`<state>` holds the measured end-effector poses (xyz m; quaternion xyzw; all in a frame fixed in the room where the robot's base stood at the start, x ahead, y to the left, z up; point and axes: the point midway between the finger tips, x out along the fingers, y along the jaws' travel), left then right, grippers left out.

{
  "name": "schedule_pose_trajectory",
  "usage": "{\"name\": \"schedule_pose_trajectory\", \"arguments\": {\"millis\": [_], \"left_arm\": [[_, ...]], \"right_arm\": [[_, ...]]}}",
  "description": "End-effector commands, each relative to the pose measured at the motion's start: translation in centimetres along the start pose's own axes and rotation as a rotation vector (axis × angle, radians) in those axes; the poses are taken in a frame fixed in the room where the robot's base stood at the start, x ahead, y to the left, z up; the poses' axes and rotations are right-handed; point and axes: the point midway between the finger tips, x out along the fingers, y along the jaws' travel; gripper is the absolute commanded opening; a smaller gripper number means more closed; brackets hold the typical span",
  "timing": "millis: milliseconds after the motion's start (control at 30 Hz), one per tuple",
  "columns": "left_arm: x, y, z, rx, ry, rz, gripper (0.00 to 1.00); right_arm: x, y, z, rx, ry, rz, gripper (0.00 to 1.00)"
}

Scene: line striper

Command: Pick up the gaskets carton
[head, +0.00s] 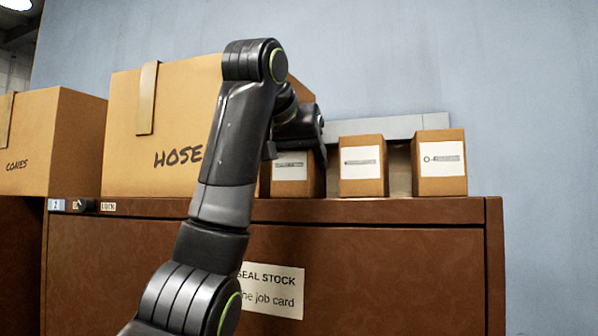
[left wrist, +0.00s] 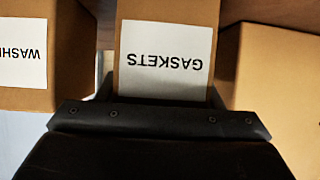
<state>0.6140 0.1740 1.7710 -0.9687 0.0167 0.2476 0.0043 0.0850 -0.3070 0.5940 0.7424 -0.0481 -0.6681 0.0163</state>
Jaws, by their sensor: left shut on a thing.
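The gaskets carton (head: 293,178) is a small brown box with a white label, at the left end of a row of small cartons on the brown cabinet. Its label reads GASKETS, upside down, in the left wrist view (left wrist: 165,58). My left gripper (head: 296,148) reaches over it from above and is shut on it, one finger at each side; the gripper body also shows in the left wrist view (left wrist: 160,108). The arm hides part of the carton in the head view. The carton's base looks level with the cabinet top. My right gripper is not in view.
A large HOSE box (head: 170,120) stands close on the left. A carton starting WASHI (left wrist: 25,52), the middle one (head: 361,165), and an O- carton (head: 439,165) stand to the right with gaps. A grey strip (head: 390,128) runs behind. The brown cabinet (head: 400,270) carries a SEAL STOCK sign.

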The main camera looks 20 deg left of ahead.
Motion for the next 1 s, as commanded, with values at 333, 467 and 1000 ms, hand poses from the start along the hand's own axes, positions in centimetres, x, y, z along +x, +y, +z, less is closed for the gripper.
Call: {"name": "schedule_pose_trajectory", "arguments": {"millis": [333, 467, 1000], "left_arm": [[-0.1, 0.0, -0.1, 0.000, 0.002, 0.000, 0.32], [-0.2, 0.0, -0.3, -0.001, 0.001, 0.000, 0.32], [-3.3, 0.0, -5.8, -0.001, 0.001, 0.000, 0.32]], "right_arm": [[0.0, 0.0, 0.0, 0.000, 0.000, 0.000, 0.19], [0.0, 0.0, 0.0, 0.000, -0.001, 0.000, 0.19], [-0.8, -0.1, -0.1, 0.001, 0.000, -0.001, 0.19]]}}
